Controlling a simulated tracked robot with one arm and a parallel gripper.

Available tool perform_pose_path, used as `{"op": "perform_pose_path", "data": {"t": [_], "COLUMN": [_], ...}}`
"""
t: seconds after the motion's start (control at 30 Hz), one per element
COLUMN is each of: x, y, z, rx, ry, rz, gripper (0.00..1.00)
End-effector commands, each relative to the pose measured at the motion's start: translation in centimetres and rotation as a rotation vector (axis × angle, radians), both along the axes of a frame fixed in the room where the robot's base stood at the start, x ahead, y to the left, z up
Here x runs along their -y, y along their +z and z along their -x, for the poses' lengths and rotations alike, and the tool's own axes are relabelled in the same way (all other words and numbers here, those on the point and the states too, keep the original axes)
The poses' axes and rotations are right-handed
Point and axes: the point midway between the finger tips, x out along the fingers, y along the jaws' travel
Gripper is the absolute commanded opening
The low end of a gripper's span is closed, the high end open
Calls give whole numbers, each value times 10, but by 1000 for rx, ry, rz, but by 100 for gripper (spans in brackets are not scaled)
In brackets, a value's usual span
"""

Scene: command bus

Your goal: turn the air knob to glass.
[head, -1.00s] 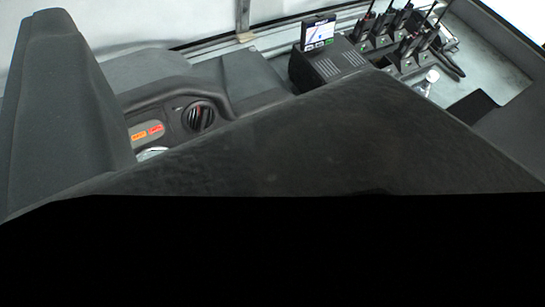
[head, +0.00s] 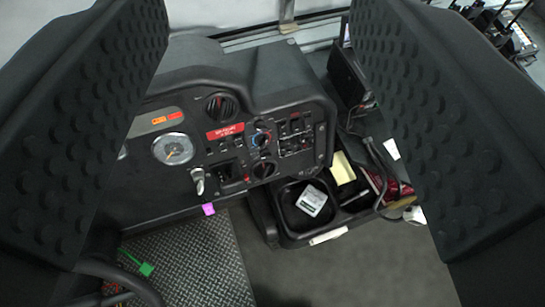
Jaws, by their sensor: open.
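The dark dashboard panel (head: 205,150) shows between the jaws of my gripper (head: 268,120). The two jaws are wide dark pads with round bumps, far apart at left and right, with nothing held between them. A column of small round knobs sits right of the middle of the panel. One knob (head: 261,138) has blue and red marks around it, and a dark knob (head: 263,170) is just below it. Which one is the air knob, and where its pointer stands, is too small to tell. My gripper touches none of them.
A round vent (head: 221,104), a red label (head: 225,131), a gauge (head: 173,149) and a key (head: 198,181) are on the panel. A black tray (head: 290,222) holding a white-labelled item is below right. Radios (head: 490,20) stand at upper right.

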Motion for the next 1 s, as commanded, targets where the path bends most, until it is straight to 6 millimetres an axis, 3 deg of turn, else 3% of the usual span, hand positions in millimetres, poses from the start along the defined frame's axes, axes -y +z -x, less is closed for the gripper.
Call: {"op": "perform_pose_path", "data": {"t": [0.1,0.17,0.33,0.47,0.57,0.67,0.73,0.8,0.9,1.0], "x": [12,30,75,88,85,77,69,63,57,54], "y": [-5,-12,-39,-73,-119,-185,-240,-300,-383,-446], "z": [-11,-23,-77,-125,-160,-191,-204,-210,-204,-188], "rx": [11,20,39,31,17,21,45,93,191,303], "ry": [-24,-49,-102,-41,88,291,473,680,975,1221], "rz": [85,193,739,1254,1630,1972,2182,2348,2505,2574], "gripper": [52,52,52,52,52,52,52,52,52,52]}}
